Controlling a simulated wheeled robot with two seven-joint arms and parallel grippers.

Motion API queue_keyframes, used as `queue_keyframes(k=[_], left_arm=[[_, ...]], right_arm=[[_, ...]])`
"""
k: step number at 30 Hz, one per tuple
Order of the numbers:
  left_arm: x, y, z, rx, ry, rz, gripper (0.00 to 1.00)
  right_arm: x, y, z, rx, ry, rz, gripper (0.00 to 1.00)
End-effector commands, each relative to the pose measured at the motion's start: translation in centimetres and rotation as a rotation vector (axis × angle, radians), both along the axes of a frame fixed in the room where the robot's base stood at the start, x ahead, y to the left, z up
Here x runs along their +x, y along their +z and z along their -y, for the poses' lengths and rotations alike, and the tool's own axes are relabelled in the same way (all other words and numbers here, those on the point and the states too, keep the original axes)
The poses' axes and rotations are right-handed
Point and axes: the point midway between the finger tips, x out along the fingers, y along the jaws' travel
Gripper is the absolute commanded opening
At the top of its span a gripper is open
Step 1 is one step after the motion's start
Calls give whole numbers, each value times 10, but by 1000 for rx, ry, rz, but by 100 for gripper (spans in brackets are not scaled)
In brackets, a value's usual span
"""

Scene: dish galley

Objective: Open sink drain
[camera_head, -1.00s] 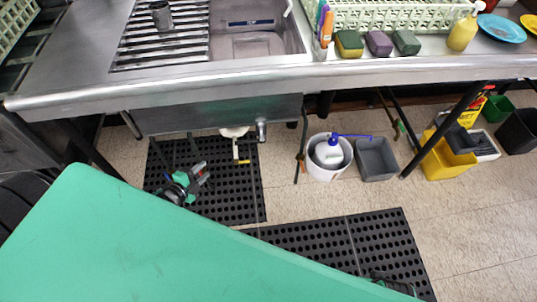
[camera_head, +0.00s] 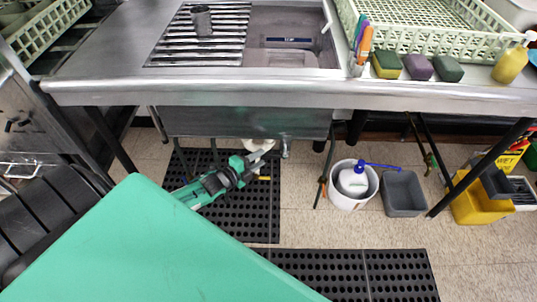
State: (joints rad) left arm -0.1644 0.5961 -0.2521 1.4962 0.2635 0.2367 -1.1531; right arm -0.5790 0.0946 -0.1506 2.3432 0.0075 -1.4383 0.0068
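The steel sink (camera_head: 285,58) is set in the counter, with its underside box (camera_head: 230,122) below the front edge. A white drain fitting (camera_head: 258,145) hangs under it, with a small yellow handle (camera_head: 265,178) below. A short metal fitting (camera_head: 284,148) hangs just to the right. My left gripper (camera_head: 262,157) reaches in from the lower left under the sink, its fingers overlapping the drain fitting in the picture. The fingers look parted and empty. They hide part of the drain pipe, and I cannot tell whether they touch it. My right gripper is out of view.
A white bucket (camera_head: 353,188) with a spray bottle, a grey bin (camera_head: 404,190) and a yellow mop bucket (camera_head: 468,207) stand on the floor to the right. Thin table legs rise nearby. Black perforated mats (camera_head: 263,218) cover the floor below. Dish racks (camera_head: 435,28) stand on the counter.

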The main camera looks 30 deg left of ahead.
Motion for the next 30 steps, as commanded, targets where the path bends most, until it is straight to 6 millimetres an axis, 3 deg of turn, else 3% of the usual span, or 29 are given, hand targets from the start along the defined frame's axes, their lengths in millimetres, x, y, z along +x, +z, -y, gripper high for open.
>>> queue_keyframes(k=[9,23,28,30], left_arm=[[41,-7,10,-1,1,0,35],[49,-8,12,0,1,-1,35],[49,-8,12,0,1,-1,3],[49,-8,12,0,1,-1,0]], right_arm=[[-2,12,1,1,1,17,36],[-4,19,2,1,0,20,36],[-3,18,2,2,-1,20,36],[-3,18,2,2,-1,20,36]])
